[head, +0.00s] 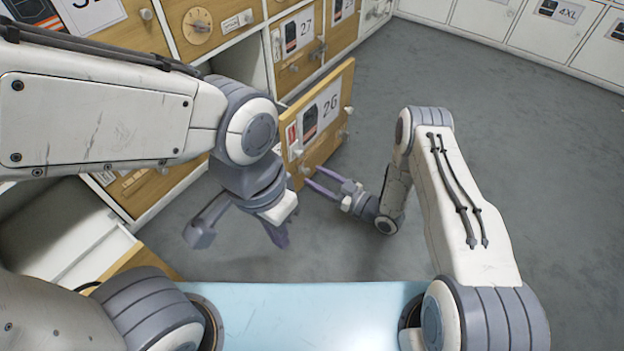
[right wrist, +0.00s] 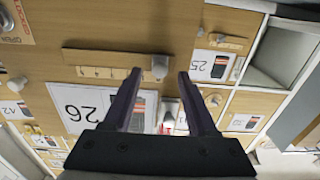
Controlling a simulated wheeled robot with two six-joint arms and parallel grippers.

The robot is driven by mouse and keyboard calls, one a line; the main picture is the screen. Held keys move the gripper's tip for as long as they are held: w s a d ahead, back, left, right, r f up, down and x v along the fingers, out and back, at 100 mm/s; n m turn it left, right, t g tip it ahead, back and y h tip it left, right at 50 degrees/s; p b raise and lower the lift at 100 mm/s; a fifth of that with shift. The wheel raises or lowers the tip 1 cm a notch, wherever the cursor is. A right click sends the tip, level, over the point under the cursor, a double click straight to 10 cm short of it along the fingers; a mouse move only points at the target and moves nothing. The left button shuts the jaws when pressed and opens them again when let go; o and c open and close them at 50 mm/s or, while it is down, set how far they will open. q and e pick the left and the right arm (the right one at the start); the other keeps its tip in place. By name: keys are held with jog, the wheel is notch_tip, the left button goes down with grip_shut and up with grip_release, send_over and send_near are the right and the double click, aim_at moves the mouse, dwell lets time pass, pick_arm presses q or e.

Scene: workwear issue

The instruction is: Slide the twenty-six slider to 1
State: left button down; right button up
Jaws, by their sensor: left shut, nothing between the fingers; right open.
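The panel labelled 26 (head: 322,118) stands swung out in the head view. In the right wrist view it appears upside down, with its white 26 label (right wrist: 85,105). A wooden slider rail (right wrist: 100,58) runs beside the label, with small marks along it. My left gripper (head: 279,240) is shut and empty, left of and below the panel.
Wooden compartments, including one labelled 27 (head: 303,30), line the back left. White lockers (head: 490,18) stand along the back right. Grey floor (head: 540,150) is clear on the right. My left arm hides part of the cabinet.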

aim_at(305, 170)
jog(key=shift+b+x, duration=0.4)
jog(key=shift+x, duration=0.8)
grip_shut()
dwell(0.6)
